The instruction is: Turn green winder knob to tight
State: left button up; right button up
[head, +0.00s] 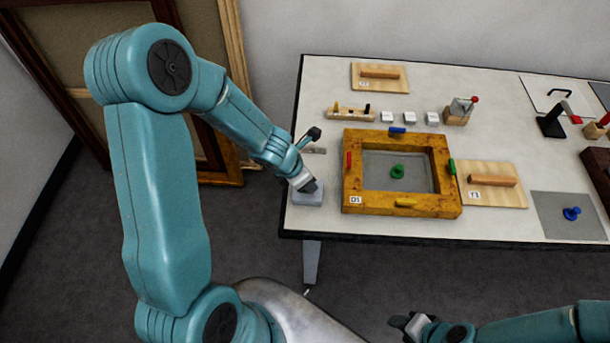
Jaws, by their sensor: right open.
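A green knob (397,171) stands on the grey panel (410,183) inside a gilt wooden frame (402,206) labelled D1. A green bar (451,167) sits on the frame's right side. I see no mark that tells how tight the knob is. My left gripper (309,172) is over the table's left edge, left of the frame and apart from the knob. It is seen from behind, so its jaw opening is unclear. A pale grey block (307,197) lies right below it. My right gripper (410,324) is open at the bottom, in front of the table and well away from the knob.
Red (349,160), blue (397,130) and yellow (407,203) bars sit on the frame's other sides. Wooden boards with handles stand behind (380,86) and right (493,192). A blue knob (571,213) is on a grey plate farther right. The table's front left strip is clear.

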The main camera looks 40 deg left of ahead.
dwell(0.4)
pick_arm(q)
jog(key=o, duration=1.1)
jog(key=shift+w, duration=0.1)
jog(key=shift+c, duration=0.2)
